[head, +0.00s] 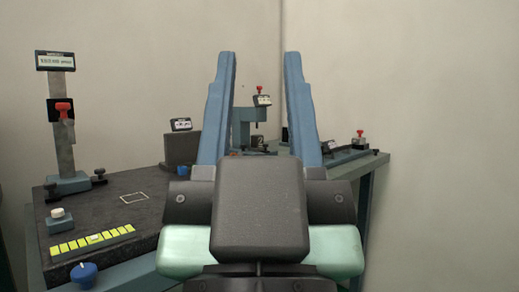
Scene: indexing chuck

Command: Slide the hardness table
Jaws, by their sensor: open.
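The blue-grey hardness tester (242,127) stands at the far back of the bench and shows between my fingers. It has a small tilted display (262,101) and a red knob on top. A dark spindle points down from its head. Its low table is mostly hidden behind my gripper, and I cannot make out its position. My gripper (259,62) fills the middle foreground, with two long blue fingers standing wide apart. It is open, nothing shows held between the fingers, and it appears well short of the tester.
A dark stone plate (110,205) at left bears a height stand (65,140) with a display, a yellow-marked strip (92,241) and a blue knob (84,275). A dark block (182,149) stands behind it. A red-knobbed fixture (359,142) sits at the bench's right end. Walls close the back.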

